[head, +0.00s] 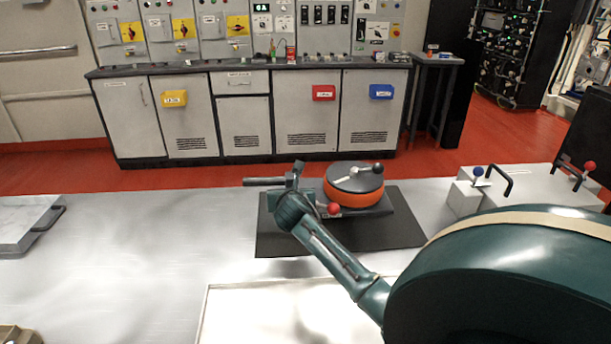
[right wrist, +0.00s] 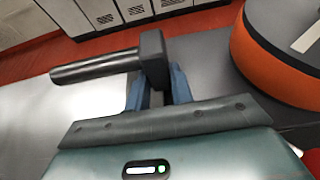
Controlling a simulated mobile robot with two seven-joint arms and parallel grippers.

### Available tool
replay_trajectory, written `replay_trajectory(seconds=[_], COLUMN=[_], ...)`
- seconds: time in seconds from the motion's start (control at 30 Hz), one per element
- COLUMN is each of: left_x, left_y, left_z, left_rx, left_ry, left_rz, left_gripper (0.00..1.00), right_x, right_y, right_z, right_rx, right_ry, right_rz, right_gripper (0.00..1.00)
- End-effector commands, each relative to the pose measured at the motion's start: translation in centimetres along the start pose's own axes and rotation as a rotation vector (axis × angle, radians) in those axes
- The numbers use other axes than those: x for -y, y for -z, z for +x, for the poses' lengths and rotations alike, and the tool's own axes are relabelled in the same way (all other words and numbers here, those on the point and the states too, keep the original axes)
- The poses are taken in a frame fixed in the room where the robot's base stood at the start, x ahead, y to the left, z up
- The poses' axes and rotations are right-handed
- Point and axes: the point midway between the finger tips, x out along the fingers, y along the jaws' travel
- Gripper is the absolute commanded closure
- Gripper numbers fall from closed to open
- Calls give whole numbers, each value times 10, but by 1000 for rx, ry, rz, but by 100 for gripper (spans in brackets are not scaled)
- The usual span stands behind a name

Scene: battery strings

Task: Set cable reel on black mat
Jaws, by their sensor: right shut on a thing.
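The cable reel (head: 352,196) has an orange drum, a dark grey top with a small crank, and a dark base. In the head view it is upright over the black mat (head: 278,240); I cannot tell whether its base touches the mat. The drum also shows at the right of the right wrist view (right wrist: 282,62). My right gripper (head: 292,188) is left of the drum, its blue fingers (right wrist: 158,88) shut on the dark block of a handle (right wrist: 100,67). The handle's bar sticks out to the left; its join to the reel is hidden. My left gripper is not in view.
The mat lies on a pale table (head: 130,260). A grey box with a black handle (head: 30,228) is at the left, and a light box with levers (head: 530,190) at the right. A white panel (head: 270,310) is in front.

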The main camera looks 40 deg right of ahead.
Motion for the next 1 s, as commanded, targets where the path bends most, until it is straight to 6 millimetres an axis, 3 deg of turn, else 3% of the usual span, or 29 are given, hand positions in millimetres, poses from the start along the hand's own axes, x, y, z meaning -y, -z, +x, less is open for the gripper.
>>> replay_trajectory(seconds=[0.6, 0.83, 0.87, 1.0], left_x=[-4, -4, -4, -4], left_y=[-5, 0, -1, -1], left_z=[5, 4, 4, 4], left_rx=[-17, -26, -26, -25], left_ry=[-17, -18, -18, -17], left_rz=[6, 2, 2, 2], left_gripper=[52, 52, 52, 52], right_x=[-1, -1, -1, -1], right_y=[56, 58, 63, 63], right_z=[25, 26, 26, 26], right_rx=[11, 12, 1, 1], right_ry=[-1, -3, -2, -2], right_rz=[-6, -5, 0, 0], right_gripper=[100, 100, 77, 65])
